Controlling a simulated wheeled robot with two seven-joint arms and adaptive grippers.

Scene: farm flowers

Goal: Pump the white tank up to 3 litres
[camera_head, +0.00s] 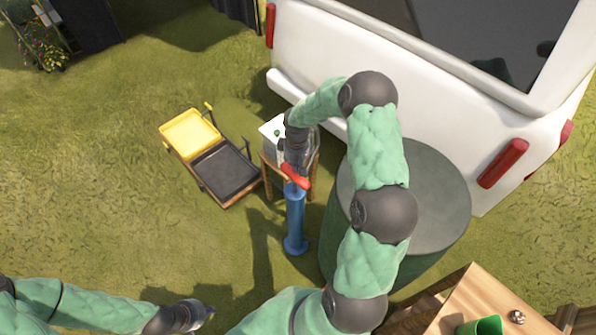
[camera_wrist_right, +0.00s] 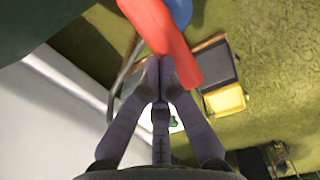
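The blue pump (camera_head: 295,220) stands upright on the grass, with its red handle (camera_head: 294,178) at the top. The handle is also in the right wrist view (camera_wrist_right: 165,40). My right gripper (camera_wrist_right: 160,72) has its fingers drawn together at the handle and looks shut on it. The white tank (camera_head: 268,130), with a green cap, sits on a small wooden stand behind the pump. My right arm hides part of it, and no litre level is readable. My left gripper (camera_head: 198,315) is low at the left over the grass, away from the pump; its fingers are unclear.
A large dark green barrel (camera_head: 440,205) stands right of the pump, behind my right arm. A white vehicle (camera_head: 420,95) is at the back. A yellow and black tray box (camera_head: 190,133) lies left of the stand. A wooden table (camera_head: 480,290) is at lower right.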

